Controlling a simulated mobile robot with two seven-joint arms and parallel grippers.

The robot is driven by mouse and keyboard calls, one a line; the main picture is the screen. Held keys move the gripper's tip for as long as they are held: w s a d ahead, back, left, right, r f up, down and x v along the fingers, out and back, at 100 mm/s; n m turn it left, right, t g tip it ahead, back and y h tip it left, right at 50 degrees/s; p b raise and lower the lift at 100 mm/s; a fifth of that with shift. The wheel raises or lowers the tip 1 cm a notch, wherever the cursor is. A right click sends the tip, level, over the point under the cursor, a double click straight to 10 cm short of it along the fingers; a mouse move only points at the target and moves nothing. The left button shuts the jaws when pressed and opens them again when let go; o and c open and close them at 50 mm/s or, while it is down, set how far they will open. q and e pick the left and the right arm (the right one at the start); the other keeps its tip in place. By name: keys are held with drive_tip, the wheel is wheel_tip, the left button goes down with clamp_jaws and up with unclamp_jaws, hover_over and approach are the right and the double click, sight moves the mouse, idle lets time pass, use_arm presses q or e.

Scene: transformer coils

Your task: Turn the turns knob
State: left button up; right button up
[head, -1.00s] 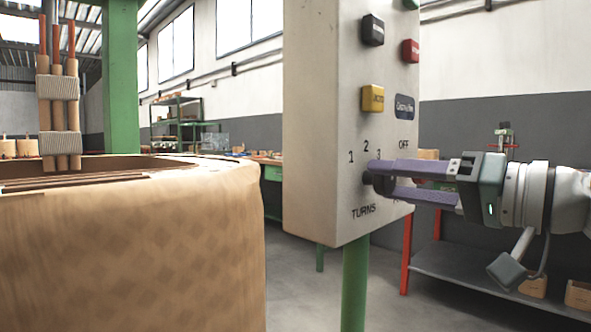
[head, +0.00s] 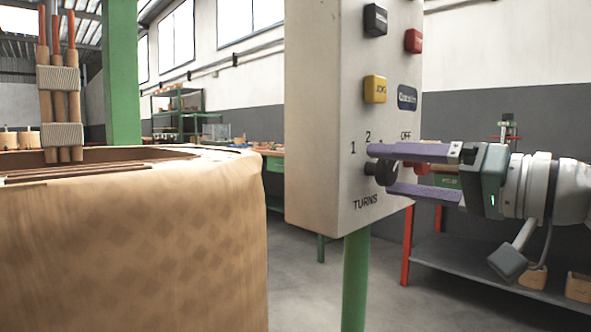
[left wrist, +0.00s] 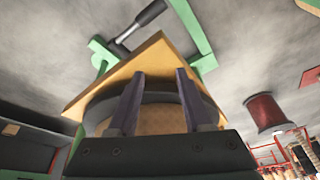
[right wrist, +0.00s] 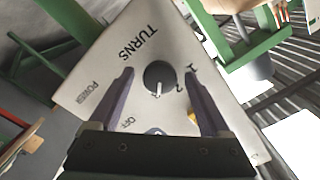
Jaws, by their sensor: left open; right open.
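The turns knob (head: 385,172) is a round black knob low on the pale control box (head: 325,120), above the word TURNS. In the right wrist view the knob (right wrist: 158,74) has a white pointer line directed at the mark 3. My right gripper (head: 380,170) is open, with its purple fingers above and below the knob. The right wrist view shows a gap between each fingertip and the knob. My left gripper (left wrist: 160,74) is open and empty in the left wrist view, in front of a round tan body on a wooden board (left wrist: 152,58). It is outside the head view.
A large tan wrapped coil (head: 130,240) fills the left foreground. Above the knob are black, red and yellow (head: 374,89) buttons. The box stands on a green post (head: 355,285). A grey shelf with red legs (head: 465,262) stands at the right.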

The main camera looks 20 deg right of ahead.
drive_tip(key=v, duration=1)
drive_tip(key=shift+a, duration=0.1)
